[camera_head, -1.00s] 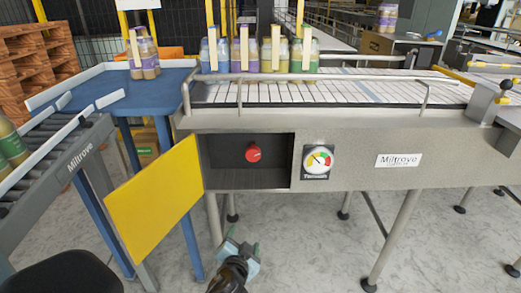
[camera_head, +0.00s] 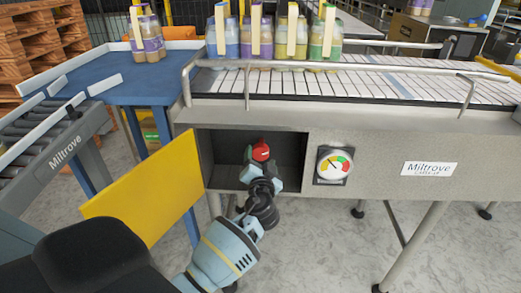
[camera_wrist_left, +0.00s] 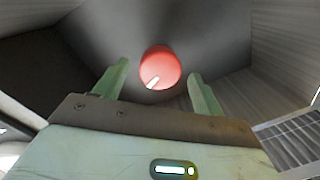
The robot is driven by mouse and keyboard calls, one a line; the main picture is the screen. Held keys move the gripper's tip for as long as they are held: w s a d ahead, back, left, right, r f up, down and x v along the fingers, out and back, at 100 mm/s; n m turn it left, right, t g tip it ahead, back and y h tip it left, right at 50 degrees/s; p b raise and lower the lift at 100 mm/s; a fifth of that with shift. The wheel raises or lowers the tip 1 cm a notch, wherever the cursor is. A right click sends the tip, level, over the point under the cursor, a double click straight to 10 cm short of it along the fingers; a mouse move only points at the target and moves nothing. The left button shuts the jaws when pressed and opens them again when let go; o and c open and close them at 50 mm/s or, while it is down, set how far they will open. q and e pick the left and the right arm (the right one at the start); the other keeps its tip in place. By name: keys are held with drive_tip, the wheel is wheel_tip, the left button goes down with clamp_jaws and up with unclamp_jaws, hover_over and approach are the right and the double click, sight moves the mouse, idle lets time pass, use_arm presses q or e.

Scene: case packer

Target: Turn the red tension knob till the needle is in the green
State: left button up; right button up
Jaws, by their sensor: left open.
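The red tension knob (camera_head: 261,152) sits inside an open recess in the grey conveyor's side panel. My left gripper (camera_head: 262,167) is open in the recess, right in front of the knob. In the left wrist view, the knob (camera_wrist_left: 160,67), with a white mark at its lower left, shows between the spread fingers, with gaps on both sides. The tension gauge (camera_head: 334,166) is right of the recess, with coloured patches including green and red. Its dark needle seems to point to the upper left, but is too small to read surely. My right gripper is not in view.
The yellow door (camera_head: 146,192) of the recess hangs open to the left. A blue table (camera_head: 135,92) stands behind it. Several bottle packs (camera_head: 256,38) stand on the conveyor (camera_head: 365,90) above. A roller conveyor (camera_head: 45,150) is at the left.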

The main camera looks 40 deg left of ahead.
sight(261, 155)
use_arm(q)
drive_tip(key=x, duration=0.4)
drive_tip(key=shift+w, duration=0.15)
drive_tip(key=shift+w+a, duration=0.3)
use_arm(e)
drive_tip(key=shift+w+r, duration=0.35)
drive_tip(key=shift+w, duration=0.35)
